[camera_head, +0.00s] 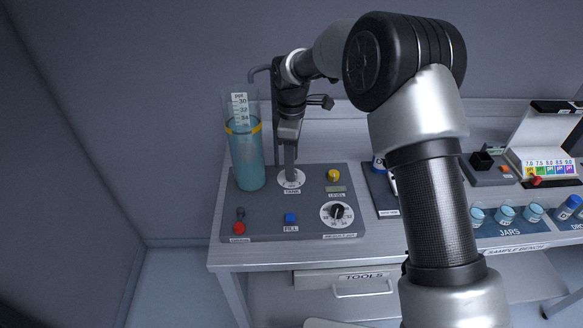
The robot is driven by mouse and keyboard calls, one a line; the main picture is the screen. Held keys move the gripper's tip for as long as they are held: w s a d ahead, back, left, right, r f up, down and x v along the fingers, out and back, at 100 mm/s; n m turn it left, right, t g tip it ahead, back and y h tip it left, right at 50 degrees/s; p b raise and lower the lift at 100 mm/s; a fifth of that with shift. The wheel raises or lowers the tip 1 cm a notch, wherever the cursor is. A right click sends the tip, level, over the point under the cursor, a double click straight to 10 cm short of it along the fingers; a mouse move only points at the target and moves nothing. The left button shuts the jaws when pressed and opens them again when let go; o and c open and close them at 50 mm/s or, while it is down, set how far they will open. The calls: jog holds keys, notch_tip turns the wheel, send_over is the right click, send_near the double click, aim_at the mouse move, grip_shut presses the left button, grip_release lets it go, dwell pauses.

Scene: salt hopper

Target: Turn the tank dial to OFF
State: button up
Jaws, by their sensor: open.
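The tank dial (291,184) is a pale round plate on the grey control panel (262,206), with the word TANK below it. My gripper (290,166) points straight down over the dial and covers its knob. I cannot tell whether the fingers touch the knob. The fingers are seen nearly edge-on, so the gap between them is hidden. The dial's setting and any OFF mark are also hidden. The clear tank (247,155) with blue liquid, a yellow band and a scale stands just left of the gripper.
The panel also bears a yellow knob (334,174), a black dial (338,213), a blue FILL button (291,218) and a red knob (239,227). Blue jars (505,213) and a colour chart (550,168) are at right. My arm covers the bench's middle.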

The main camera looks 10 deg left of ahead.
jog(key=shift+f, duration=1.7)
jog(key=c, duration=1.1)
jog(key=shift+o, duration=0.2)
